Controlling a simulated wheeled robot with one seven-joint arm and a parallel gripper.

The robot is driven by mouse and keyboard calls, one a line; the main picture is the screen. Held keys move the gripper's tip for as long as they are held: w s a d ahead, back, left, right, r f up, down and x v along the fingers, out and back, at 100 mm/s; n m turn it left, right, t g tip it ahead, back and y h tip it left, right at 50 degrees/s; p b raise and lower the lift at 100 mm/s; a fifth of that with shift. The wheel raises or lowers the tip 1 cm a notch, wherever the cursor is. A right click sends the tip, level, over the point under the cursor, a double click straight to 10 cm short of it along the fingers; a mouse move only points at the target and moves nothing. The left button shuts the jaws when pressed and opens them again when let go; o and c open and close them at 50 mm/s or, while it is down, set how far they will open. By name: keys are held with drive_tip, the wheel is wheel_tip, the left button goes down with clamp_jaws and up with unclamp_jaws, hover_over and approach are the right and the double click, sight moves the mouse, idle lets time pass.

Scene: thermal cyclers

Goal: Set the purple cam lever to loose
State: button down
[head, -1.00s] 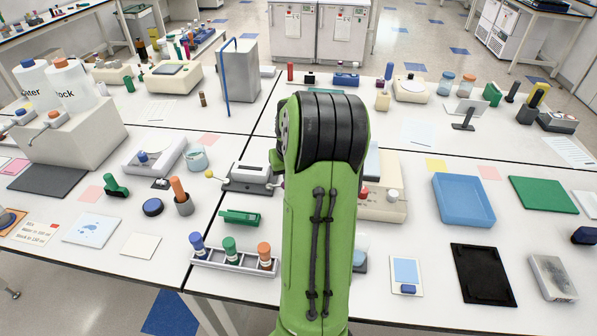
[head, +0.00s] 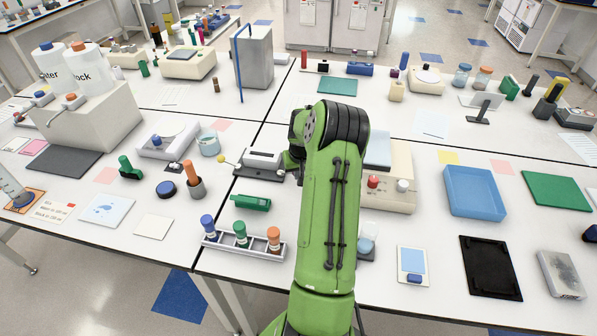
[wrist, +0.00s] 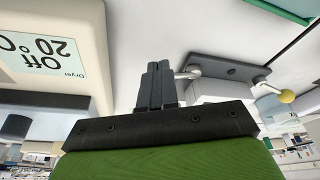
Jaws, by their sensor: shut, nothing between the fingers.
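No purple cam lever can be made out in either view. A grey fixture with a dark base (head: 258,174) stands left of my arm in the head view, with a yellow ball-ended rod (head: 228,161). In the wrist view the fixture's dark plate (wrist: 228,67) is right of my gripper (wrist: 158,68), with the yellow ball (wrist: 287,96) at the far right. A pale rounded rod (wrist: 188,73) shows just beside my fingertips; contact cannot be told. My gripper is shut and empty.
A cream dryer with a display (wrist: 40,50) is close on the left of the wrist view; in the head view its body (head: 401,160) is partly behind my arm.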

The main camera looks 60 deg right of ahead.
drive_tip(key=shift+w+d+f+n+b, duration=0.1)
drive_tip(key=shift+w+d+n+b, duration=0.15)
drive_tip(key=shift+d+n, duration=0.55)
drive_tip(key=shift+s+n+t+y, duration=0.1)
drive_tip(key=shift+n+t+y, duration=0.2)
drive_tip(key=shift+n, duration=0.1)
